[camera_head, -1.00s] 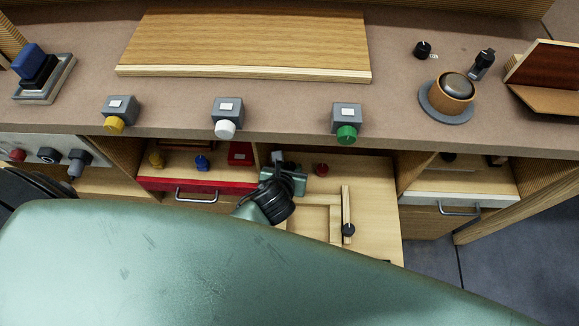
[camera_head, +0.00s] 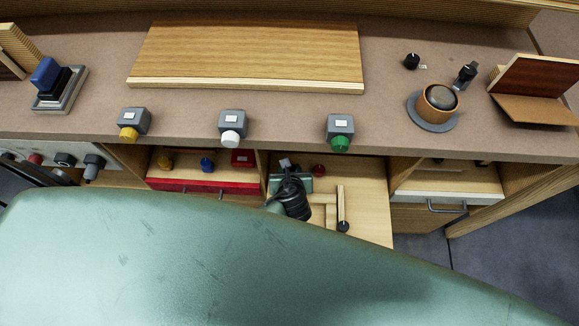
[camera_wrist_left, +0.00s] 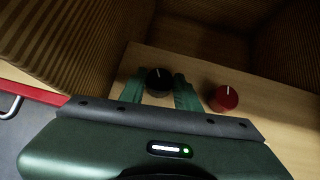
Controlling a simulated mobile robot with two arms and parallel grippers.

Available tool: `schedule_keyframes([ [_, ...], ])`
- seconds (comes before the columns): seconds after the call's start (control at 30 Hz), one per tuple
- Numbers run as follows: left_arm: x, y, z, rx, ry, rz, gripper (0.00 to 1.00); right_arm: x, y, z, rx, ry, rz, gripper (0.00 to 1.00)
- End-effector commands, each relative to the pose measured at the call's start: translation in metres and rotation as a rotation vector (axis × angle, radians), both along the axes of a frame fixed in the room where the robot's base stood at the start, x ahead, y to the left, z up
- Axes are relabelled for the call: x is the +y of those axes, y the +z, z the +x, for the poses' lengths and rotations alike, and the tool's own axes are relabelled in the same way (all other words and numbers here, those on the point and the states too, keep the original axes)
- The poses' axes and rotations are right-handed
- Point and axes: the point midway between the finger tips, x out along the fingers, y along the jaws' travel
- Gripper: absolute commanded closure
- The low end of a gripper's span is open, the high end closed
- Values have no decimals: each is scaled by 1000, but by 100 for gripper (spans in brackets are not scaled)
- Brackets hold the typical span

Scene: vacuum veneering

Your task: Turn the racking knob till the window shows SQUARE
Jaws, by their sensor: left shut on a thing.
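My left gripper (camera_wrist_left: 160,88) is shut on a black knob (camera_wrist_left: 158,79) with a white pointer line, its green fingers on either side. The knob stands on the pale wooden surface inside the open middle bay. A red knob (camera_wrist_left: 225,98) with a white line stands just right of the gripper, apart from it. In the head view my left gripper (camera_head: 285,168) reaches into the bay, left of the red knob (camera_head: 319,170). The held knob is hidden there. I cannot make out a window with a readable word. My right gripper is not in view.
A red-fronted drawer (camera_head: 205,187) stands left of the bay and a white-fronted one (camera_head: 445,197) right of it. Wooden walls (camera_wrist_left: 90,45) close in around the gripper. Above, the bench carries a wooden panel (camera_head: 245,55) and yellow, white and green knobbed boxes.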

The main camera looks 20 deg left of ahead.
Motion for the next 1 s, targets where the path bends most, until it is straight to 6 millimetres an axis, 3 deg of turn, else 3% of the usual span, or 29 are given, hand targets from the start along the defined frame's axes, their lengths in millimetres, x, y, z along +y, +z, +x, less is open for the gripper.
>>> schedule_keyframes([
  [0.07, 0, 0, 0, 0, 0, 0, 100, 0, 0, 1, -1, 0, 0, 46],
  [0.1, 0, 0, 0, 0, 0, 0, 60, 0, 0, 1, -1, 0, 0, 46],
  [0.17, 0, 0, 0, 0, -1, 1, 46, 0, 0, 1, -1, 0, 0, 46],
  [0.57, -2, 5, -5, 1, -1, 0, 46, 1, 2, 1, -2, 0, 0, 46],
  [1.0, -19, 51, -48, 1, -1, 0, 46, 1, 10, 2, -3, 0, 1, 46],
])
